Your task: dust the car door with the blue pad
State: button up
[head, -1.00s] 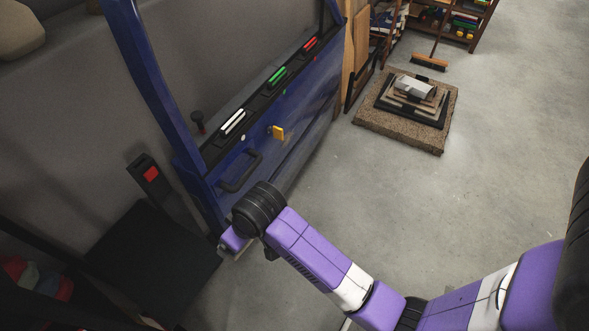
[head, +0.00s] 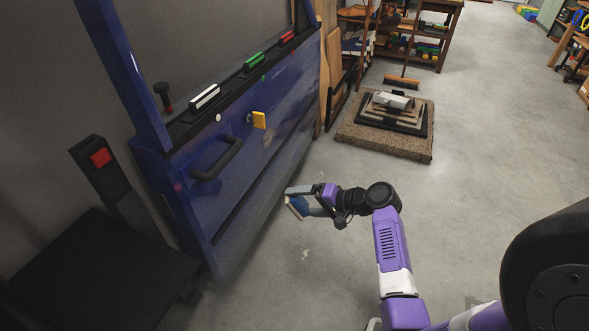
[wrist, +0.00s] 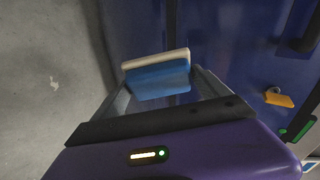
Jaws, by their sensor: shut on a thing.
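The blue car door (head: 245,160) stands upright at the left in the head view, with a dark pull handle (head: 217,160) and an orange-yellow tag (head: 259,120) on its face. My gripper (head: 305,202) is low in front of the door's lower right part. It is shut on the blue pad (head: 298,206), which has a pale layer on its outer side. In the wrist view the blue pad (wrist: 158,75) sits between the fingers, with the door (wrist: 230,45) behind it. I cannot tell whether the pad touches the door. Dull, dusty-looking patches show on the door.
White, green and red blocks (head: 256,62) lie along the door's top ledge. A black seat (head: 95,270) with a red-buttoned buckle (head: 100,158) is at the lower left. A stacked pile on a speckled slab (head: 385,140) stands behind.

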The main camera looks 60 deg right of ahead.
jog(key=s+d+r+m+t+h, duration=0.4)
jog(key=d+r+m+h, duration=0.1)
jog(key=d, duration=0.4)
jog(key=shift+s+r+m+b, duration=0.15)
jog(key=shift+s+m+b, duration=0.2)
jog(key=shift+m+b, duration=0.15)
jog(key=shift+t, duration=0.3)
